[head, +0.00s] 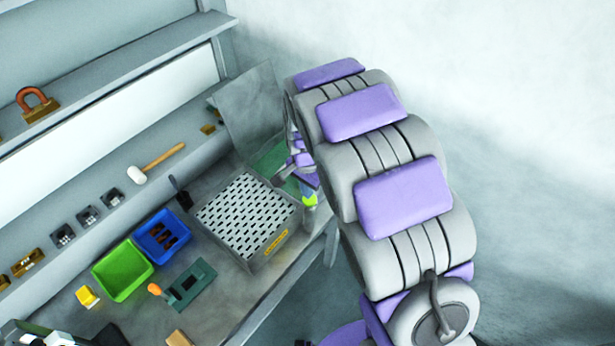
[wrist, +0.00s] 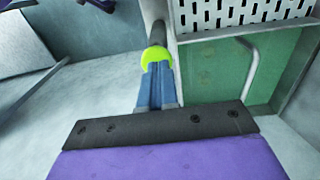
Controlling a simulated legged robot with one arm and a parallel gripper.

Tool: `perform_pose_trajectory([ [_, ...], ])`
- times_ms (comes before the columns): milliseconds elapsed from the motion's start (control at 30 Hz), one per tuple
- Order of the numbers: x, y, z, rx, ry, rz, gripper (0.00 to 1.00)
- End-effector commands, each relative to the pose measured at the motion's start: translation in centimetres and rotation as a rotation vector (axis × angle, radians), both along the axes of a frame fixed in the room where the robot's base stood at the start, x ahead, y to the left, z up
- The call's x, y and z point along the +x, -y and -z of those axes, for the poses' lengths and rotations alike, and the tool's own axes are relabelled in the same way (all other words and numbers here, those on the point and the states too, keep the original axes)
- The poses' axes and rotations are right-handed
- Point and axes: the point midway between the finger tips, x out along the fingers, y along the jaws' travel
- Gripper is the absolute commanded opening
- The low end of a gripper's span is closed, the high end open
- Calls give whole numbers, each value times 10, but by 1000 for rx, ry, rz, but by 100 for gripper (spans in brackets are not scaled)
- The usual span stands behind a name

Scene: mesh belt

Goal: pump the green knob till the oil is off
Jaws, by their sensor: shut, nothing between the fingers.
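The green knob (wrist: 157,59) is a bright yellow-green ball on a dark rod in the wrist view. It stands beside the grey box with the perforated top (wrist: 243,12). My gripper (wrist: 157,76) has its blue fingers shut, with nothing between them. Their tips meet or nearly meet the near side of the knob; contact is unclear. In the head view the knob (head: 310,200) shows at the right corner of the perforated box (head: 250,214), partly hidden by my arm. No oil can be clearly made out.
A green panel (wrist: 218,72) and a bent metal rod lie right of the fingers. On the bench are a blue bin (head: 162,235) with dark parts, a green bin (head: 122,271), and a dark green device with an orange knob (head: 189,284). A mallet (head: 157,163) lies on the ledge behind.

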Motion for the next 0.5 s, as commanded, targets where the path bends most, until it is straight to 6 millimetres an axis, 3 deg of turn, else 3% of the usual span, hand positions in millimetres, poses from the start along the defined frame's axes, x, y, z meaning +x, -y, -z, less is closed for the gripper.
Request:
perform_pose_trajectory([
  [167, -1, 1, 13, 0, -4, 0, 0],
  [500, -1, 2, 15, 2, -1, 1, 0],
])
